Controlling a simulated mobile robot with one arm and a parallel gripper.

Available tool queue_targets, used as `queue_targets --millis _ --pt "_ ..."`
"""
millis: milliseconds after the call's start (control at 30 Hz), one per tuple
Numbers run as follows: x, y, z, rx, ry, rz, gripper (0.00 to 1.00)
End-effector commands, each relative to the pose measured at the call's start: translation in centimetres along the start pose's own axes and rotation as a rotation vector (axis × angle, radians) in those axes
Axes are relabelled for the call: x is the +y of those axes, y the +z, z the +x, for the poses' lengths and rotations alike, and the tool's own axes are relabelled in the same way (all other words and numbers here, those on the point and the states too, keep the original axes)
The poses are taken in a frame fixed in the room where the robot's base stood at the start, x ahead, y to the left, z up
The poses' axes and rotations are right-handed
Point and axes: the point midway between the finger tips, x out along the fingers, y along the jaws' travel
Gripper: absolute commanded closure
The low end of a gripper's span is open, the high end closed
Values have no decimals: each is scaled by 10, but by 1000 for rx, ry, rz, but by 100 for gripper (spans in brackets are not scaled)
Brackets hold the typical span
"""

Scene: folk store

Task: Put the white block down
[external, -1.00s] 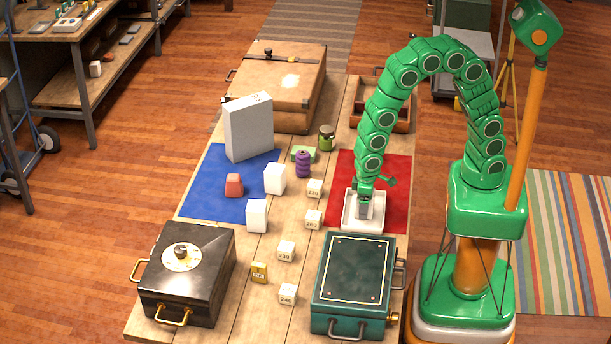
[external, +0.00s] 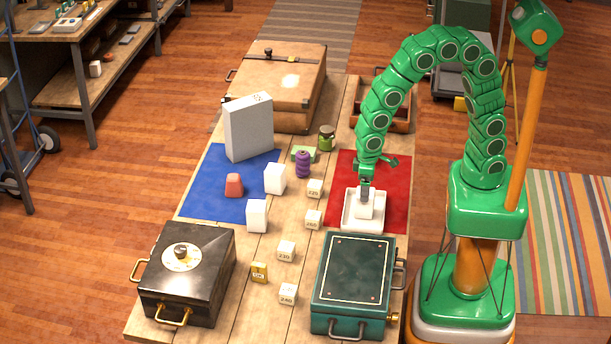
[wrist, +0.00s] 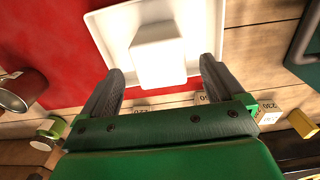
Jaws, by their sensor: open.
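A white block (external: 366,204) stands upright in a shallow white tray (external: 350,221) on the red mat (external: 397,171). In the wrist view the block (wrist: 158,55) stands inside the tray (wrist: 99,22), apart from its walls as far as I can see. My gripper (external: 366,187) is just above the block in the external view. In the wrist view my gripper (wrist: 163,80) is open, with one dark finger on each side and a clear gap between each finger and the block. Nothing is held. The block's underside is hidden.
Several small numbered cubes, one being (external: 314,219), stand left of the tray. A green case (external: 353,275) is close in front of it. Other white blocks (external: 257,216) stand by the blue mat (external: 206,196). A wooden tray (external: 403,127) lies behind.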

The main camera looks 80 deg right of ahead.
Motion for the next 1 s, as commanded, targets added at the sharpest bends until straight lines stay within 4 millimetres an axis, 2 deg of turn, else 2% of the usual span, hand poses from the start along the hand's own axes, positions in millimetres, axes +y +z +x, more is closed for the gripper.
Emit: queue_targets --millis 100,300,700,867,1000 --pt "0 0 -18 3 -1 0 5" --pt "0 -1 -40 5 -1 -1 5" --pt "3 1 -48 -1 1 0 5" --pt "23 11 -63 -7 2 4 5" --pt "53 33 -83 -27 8 5 5"
